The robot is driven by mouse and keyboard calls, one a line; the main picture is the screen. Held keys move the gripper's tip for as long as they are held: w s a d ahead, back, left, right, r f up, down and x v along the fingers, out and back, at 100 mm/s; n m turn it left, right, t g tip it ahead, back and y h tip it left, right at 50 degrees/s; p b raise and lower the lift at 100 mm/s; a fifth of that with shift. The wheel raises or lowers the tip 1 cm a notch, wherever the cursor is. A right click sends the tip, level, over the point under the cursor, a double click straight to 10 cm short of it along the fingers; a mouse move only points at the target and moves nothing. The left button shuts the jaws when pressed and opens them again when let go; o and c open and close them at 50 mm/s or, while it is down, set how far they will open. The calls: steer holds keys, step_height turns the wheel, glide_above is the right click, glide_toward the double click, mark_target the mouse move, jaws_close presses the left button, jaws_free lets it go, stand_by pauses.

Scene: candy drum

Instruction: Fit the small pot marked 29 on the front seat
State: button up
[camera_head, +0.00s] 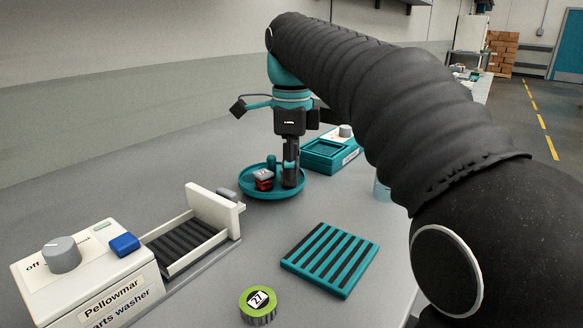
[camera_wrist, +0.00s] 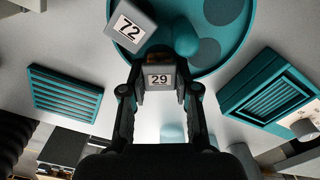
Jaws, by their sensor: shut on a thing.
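The small pot marked 29 (camera_wrist: 160,79) shows its grey numbered top between my gripper's fingertips in the wrist view, so my gripper (camera_wrist: 160,90) is shut on it. In the head view my gripper (camera_head: 290,178) points straight down over the right part of a round teal dish (camera_head: 270,196); the fingers hide the held pot there. The dish has a teal centre knob (camera_wrist: 186,38) and dark round seats (camera_wrist: 222,11). A grey-topped pot marked 72 (camera_wrist: 129,28) is on the dish. A red pot with a grey top (camera_head: 264,176) shows there in the head view. I cannot tell whether the held pot touches the dish.
A parts washer (camera_head: 90,275) with knob and blue button stands at left, its slatted tray (camera_head: 183,241) beside it. A teal slatted rack (camera_head: 330,259) and a green pot marked 27 (camera_head: 258,304) lie in front. A teal box (camera_head: 328,154) stands behind the dish.

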steer(key=o, duration=1.3)
steer(key=shift+o, duration=0.2)
steer(key=shift+r, duration=0.1)
steer(key=shift+r, duration=3.4)
